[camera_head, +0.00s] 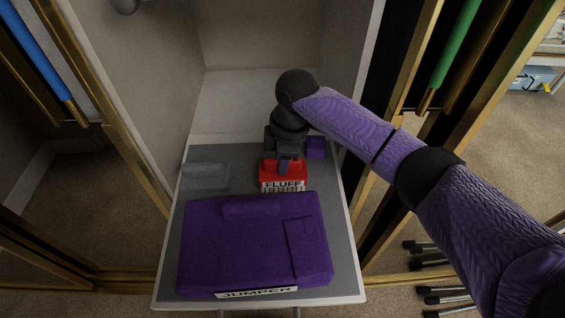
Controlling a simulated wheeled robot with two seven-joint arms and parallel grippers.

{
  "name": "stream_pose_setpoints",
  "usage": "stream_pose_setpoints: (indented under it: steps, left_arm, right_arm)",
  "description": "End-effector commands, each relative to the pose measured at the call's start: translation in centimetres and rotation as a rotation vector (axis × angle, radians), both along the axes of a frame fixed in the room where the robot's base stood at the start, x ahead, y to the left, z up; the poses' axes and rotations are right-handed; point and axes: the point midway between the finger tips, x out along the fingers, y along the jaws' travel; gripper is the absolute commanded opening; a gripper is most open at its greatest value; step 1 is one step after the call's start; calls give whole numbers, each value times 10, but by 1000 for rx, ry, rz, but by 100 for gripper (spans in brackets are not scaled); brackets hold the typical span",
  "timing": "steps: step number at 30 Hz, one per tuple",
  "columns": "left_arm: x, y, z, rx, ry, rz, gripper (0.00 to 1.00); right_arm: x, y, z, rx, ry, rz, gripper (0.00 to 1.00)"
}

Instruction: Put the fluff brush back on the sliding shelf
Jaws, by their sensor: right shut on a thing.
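My left gripper is not in view.
A folded purple jumper (255,240) fills the shelf's front. Cabinet walls rise on both sides. Several dark-handled things (435,290) lie on the floor at right.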

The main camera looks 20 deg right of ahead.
Motion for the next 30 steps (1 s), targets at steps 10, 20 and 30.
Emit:
stream_pose_setpoints:
  steps: [10,20,30]
  left_arm:
    - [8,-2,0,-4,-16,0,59]
    - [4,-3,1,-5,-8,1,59]
    - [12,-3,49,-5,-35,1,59]
  right_arm:
    - [0,0,0,0,-1,0,47]
    - [0,0,0,0,-1,0,61]
    - [-2,-9,87,0,-8,-1,61]
